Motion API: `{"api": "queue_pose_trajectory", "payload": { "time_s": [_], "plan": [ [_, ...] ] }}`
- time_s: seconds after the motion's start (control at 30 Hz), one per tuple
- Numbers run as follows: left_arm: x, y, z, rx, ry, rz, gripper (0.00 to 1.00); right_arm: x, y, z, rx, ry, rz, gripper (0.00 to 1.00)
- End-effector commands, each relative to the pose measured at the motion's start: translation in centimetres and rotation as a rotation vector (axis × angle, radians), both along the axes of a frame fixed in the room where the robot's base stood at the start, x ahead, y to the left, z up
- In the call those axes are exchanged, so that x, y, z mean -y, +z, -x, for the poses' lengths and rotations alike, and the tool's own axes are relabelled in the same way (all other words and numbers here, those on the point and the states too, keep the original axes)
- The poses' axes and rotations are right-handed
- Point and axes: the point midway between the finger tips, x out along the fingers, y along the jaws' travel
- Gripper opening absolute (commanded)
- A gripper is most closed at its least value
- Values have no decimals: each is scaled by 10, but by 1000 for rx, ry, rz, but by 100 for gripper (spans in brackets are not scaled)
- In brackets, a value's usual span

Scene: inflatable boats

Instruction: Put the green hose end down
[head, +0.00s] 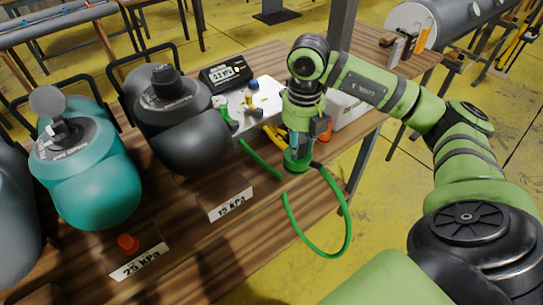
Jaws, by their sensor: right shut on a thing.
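My right gripper (298,158) points down over the wooden table and is shut on the green hose end, which its fingers mostly hide. The green hose (349,232) leaves the gripper, hangs in a loop past the table's front edge and comes back up. Another stretch of green hose runs from the white box with brass fittings (262,92) down toward the gripper. Whether the hose end touches the table cannot be told. My left gripper is not in view.
A dark rounded boat part (190,140) and a teal one (85,180) with valves stand at left. Signs read 15 kPa (231,205) and 25 kPa (140,262); an orange cap (128,243) sits by the latter. A black gauge (227,73) lies behind. Bare table lies at front centre.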

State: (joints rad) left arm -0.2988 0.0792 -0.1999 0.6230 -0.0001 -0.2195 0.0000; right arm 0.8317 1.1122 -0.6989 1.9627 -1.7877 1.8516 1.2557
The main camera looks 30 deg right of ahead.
Motion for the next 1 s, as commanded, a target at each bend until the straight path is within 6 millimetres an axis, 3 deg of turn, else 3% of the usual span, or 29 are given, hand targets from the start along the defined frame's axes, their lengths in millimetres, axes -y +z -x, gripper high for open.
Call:
{"api": "queue_pose_trajectory", "payload": {
  "time_s": [0.2, 0.4, 0.57, 0.8, 1.0],
  "plan": [
    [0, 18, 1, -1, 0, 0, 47, -15, -27, -50, -1, 2, -3, 0],
    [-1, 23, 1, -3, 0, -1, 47, -21, -44, -76, 1, 3, 0, 0],
    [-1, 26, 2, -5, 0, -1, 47, -22, -54, -79, -2, 4, 2, 0],
    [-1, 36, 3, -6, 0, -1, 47, -22, -85, -79, -1, 4, 2, 0],
    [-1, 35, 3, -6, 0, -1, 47, -22, -89, -80, 2, 5, 1, 0]
  ]
}}
